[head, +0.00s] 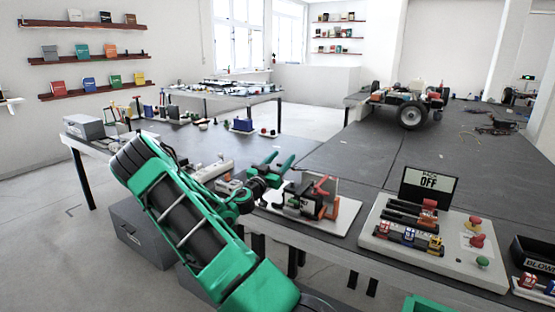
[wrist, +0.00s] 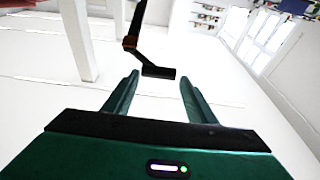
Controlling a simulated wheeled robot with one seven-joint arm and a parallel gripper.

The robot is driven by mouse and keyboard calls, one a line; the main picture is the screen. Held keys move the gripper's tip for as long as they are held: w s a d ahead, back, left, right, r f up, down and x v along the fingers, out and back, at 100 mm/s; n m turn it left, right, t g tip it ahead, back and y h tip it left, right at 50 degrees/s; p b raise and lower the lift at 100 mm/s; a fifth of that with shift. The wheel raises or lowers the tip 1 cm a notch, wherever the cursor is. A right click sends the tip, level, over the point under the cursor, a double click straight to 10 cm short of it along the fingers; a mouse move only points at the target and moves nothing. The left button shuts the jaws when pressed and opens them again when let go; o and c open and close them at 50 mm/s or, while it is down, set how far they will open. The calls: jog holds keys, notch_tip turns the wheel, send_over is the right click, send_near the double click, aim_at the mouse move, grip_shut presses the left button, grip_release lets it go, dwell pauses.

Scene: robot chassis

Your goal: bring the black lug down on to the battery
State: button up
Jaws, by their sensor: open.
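My gripper (head: 283,160) is open, its green fingers spread just left of and above the battery board (head: 345,227) in the head view. In the wrist view a black bar-shaped piece (wrist: 158,72), probably the black lug, hangs on a black cable with an orange-brown band. It appears between or just beyond the two fingertips (wrist: 160,80), with a gap on each side. A dark block, probably the battery (head: 299,199), sits on the board with red and orange parts at its right. I cannot pick out the lug in the head view.
A panel with switches (head: 408,230), buttons and an OFF sign (head: 429,182) stands to the right. A black bin (head: 533,256) is at the far right edge. A wheeled chassis (head: 412,105) stands on the back table. The dark tabletop (head: 370,160) behind the board is clear.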

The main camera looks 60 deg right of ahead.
jog(key=shift+s+a+f, duration=0.2)
jog(key=shift+s+a, duration=0.05)
jog(key=v, duration=1)
jog(key=shift+w, duration=0.2)
jog(key=shift+a, duration=0.1)
